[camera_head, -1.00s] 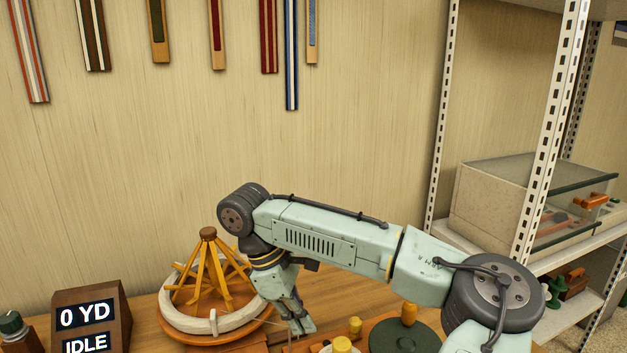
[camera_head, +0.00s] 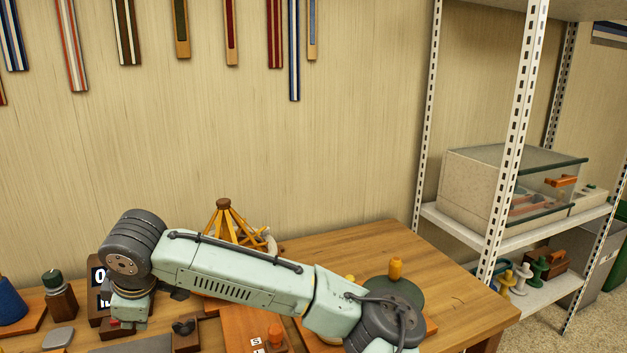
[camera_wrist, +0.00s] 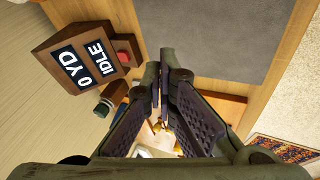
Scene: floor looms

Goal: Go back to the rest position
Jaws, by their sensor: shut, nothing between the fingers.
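My gripper (camera_wrist: 163,85) is in the wrist view, its two dark ridged fingers shut together at the tips with nothing between them. It is above the workbench, beside the wooden display box (camera_wrist: 62,35). The box reads "0 YD" and "IDLE" and has a red button on its side. In the head view my arm reaches from the lower right to the left, with its wrist bent down over the bench. My gripper's fingertips cannot be made out clearly there.
An orange-spoked winder (camera_head: 224,217) stands behind my arm and is partly hidden. The wooden bench (camera_head: 345,246) has bare room at the back right. A metal shelf (camera_head: 530,236) with a glass-fronted case (camera_head: 480,184) stands at right. Woven straps hang on the wall.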

